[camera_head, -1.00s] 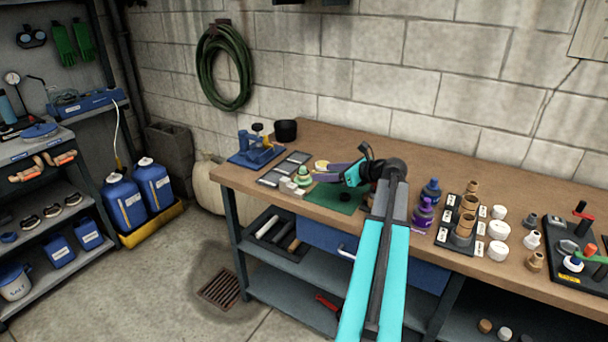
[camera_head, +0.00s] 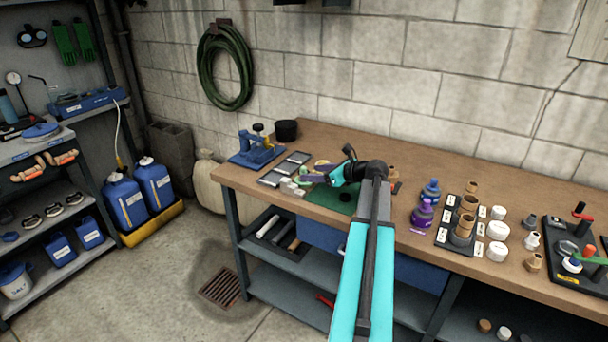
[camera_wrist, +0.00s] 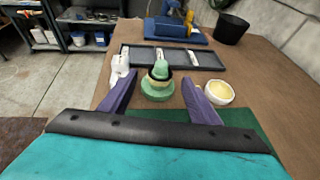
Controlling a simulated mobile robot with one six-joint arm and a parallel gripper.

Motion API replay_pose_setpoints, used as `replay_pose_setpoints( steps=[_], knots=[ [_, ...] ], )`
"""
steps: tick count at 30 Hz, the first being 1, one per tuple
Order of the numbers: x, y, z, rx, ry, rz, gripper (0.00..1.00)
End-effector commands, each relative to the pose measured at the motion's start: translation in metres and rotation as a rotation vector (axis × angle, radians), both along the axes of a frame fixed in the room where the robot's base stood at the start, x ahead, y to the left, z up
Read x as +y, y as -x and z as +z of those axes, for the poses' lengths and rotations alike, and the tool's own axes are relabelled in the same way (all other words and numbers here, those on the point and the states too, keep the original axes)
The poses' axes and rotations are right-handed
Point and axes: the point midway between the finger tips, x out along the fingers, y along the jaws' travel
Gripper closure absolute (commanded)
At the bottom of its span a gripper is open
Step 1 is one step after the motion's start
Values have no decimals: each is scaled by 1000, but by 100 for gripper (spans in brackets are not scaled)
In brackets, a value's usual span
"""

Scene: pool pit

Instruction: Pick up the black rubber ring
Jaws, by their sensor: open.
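A black rubber ring (camera_wrist: 160,74) sits around a pale green stepped cone (camera_wrist: 159,89) in the wrist view, just ahead of and between my fingers. My gripper (camera_wrist: 160,80) is open, its two purple fingers spread to either side of the cone with nothing held. In the head view my gripper (camera_head: 318,178) reaches left over the green mat (camera_head: 325,199) and partly hides the cone. A small black round piece (camera_head: 344,196) lies on the mat there; its shape is too small to tell.
A white jar with yellow contents (camera_wrist: 219,93) stands close by my right finger. White blocks (camera_wrist: 120,66) stand beyond the left finger. A dark compartment tray (camera_wrist: 130,57), a blue vise (camera_head: 255,150) and a black cup (camera_head: 286,130) stand farther off. Bottles (camera_head: 423,213) stand to the right.

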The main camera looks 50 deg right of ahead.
Motion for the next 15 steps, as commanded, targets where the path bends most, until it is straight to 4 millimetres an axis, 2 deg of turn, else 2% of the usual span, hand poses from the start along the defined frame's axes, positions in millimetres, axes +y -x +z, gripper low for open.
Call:
replay_pose_setpoints(
  steps=[6,15],
  knots=[
    [2,-22,-8,0,0,1,43],
    [1,-24,-11,0,0,-2,43]
  ],
)
